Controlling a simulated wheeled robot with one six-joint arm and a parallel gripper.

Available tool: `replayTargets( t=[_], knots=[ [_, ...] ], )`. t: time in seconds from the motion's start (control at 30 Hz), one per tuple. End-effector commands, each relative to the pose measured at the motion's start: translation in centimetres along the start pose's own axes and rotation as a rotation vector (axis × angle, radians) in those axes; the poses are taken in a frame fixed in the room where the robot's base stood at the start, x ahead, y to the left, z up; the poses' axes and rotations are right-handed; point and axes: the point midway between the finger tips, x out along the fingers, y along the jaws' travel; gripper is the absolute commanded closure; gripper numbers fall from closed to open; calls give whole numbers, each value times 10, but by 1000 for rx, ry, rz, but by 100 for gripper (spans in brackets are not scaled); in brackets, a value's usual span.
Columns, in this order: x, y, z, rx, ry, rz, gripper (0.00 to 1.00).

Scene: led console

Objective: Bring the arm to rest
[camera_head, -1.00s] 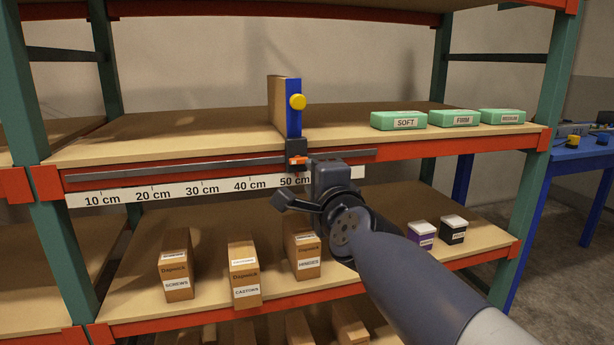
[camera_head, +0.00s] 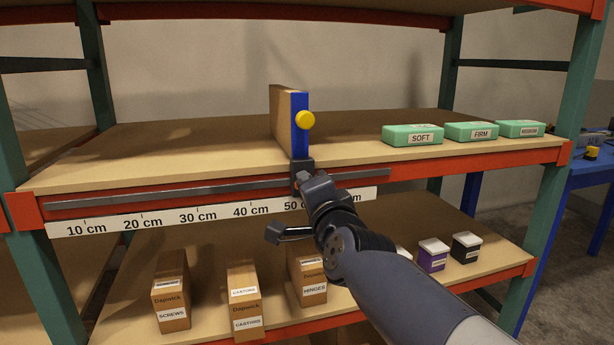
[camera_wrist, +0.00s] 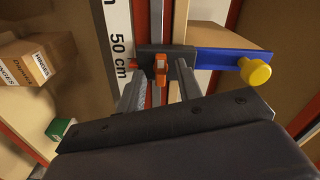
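My gripper (camera_wrist: 159,88) shows in the wrist view with its two fingers apart, just in front of the divider's dark slider block (camera_wrist: 165,50). An orange tab (camera_wrist: 160,66) on that block lies between the fingers, with no clear contact. In the head view my arm reaches in from the lower right, and the wrist hides the fingertips and the orange tab. The divider (camera_head: 283,120), a brown board with a blue edge (camera_head: 300,142) and a yellow knob (camera_head: 306,120), stands upright on the upper shelf near the 50 cm mark.
A grey rail (camera_head: 170,190) and scale strip (camera_head: 110,224) run along the shelf's front. Green SOFT (camera_head: 412,135), FIRM (camera_head: 471,131) and a third box (camera_head: 520,128) sit at right. Cartons (camera_head: 171,305) and small jars (camera_head: 433,254) stand on the lower shelf, below my arm.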

Motion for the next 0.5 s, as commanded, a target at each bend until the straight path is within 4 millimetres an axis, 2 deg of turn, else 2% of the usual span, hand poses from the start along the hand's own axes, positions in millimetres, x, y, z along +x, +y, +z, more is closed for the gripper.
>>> replayTargets(
  t=[0.2,0.5],
  knots=[
    [0,-4,-2,-277,0,2,66],
    [0,-4,-2,-593,-1,2,66]
  ],
)
